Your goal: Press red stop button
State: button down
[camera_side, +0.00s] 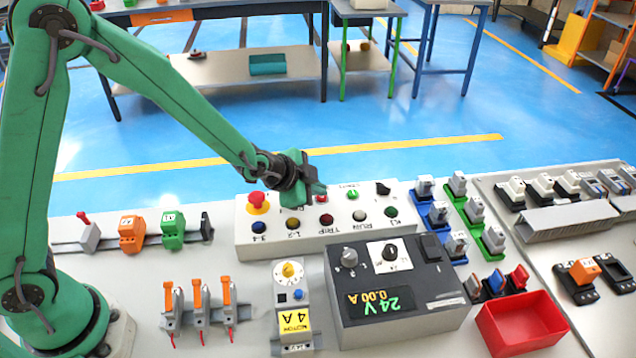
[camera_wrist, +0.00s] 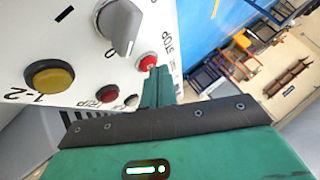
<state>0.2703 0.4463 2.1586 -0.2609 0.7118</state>
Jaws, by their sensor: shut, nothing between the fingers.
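The red stop button (camera_wrist: 148,61), marked STOP, is a small round button on the white panel in the wrist view. The tip of my gripper (camera_wrist: 159,72) lies right beside it and covers part of its lower edge. I cannot tell whether they touch. In the side view my gripper (camera_side: 318,189) is over the upper row of the white control box (camera_side: 262,243), between the red mushroom button and the green START button. A bit of red shows just under its tip, and the rest of the stop button is hidden there. The green fingers are shut and empty.
Near my gripper are a grey selector knob (camera_wrist: 119,26), a yellow button (camera_wrist: 50,77), a red TRIP button (camera_wrist: 107,96), a red mushroom button (camera_side: 257,202) and a green START button (camera_side: 352,194). A grey power supply (camera_side: 400,318) stands in front of the box.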

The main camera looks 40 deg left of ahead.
jog(key=shift+r, duration=0.15)
dwell(0.4)
jog(key=shift+r, duration=0.6)
jog(key=shift+r, duration=0.1)
jog(key=shift+r, duration=2.45)
jog(key=s+a+r+n+g+y, duration=0.1)
jog(key=s+a+r+n, duration=0.5)
jog(key=s+a+r, duration=0.5)
jog(key=s+a+n+g, duration=0.1)
jog(key=s+n, duration=0.1)
jog(key=s, duration=0.6)
jog(key=s+a+n+g+y, duration=0.1)
jog(key=s+n, duration=0.2)
jog(key=s, duration=0.5)
jog(key=shift+s+a+r, duration=0.2)
jog(key=shift+a+r, duration=0.15)
jog(key=shift+a, duration=0.05)
